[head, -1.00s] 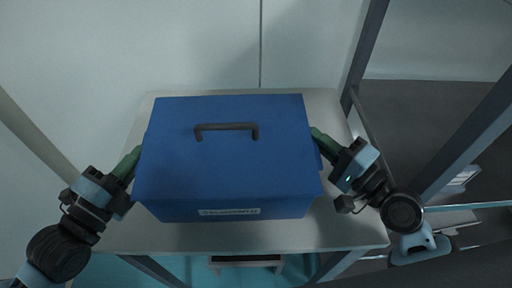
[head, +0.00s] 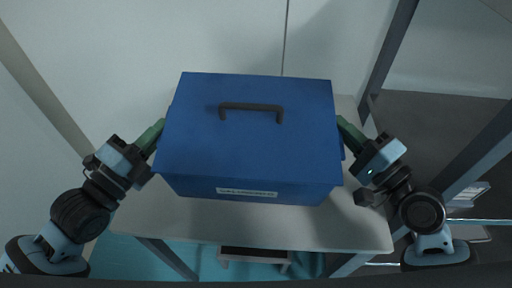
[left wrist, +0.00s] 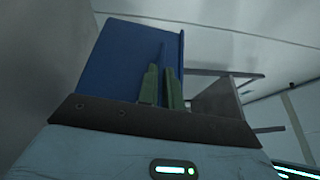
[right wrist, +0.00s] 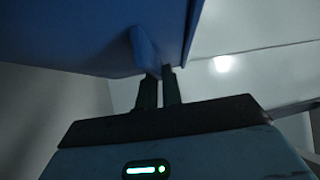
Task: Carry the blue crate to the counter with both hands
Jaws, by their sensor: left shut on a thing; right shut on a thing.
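The blue crate (head: 245,145), a closed box with a dark handle (head: 250,107) on top and a white label on its front, is over a pale table in the head view. It appears raised off the top, though its underside is hidden. My left gripper (head: 154,134) is shut on its left side, and my right gripper (head: 345,126) is shut on its right side. The crate also shows in the left wrist view (left wrist: 120,60), with green fingers closed on a thin side tab. In the right wrist view the crate (right wrist: 75,30) fills the upper left above the dark fingers.
The pale table (head: 290,225) has bare room in front of the crate. A pale wall (head: 130,45) stands behind and left. Grey frame posts (head: 390,45) rise at the right, close to my right arm. A small stool (head: 255,257) shows below the table's front edge.

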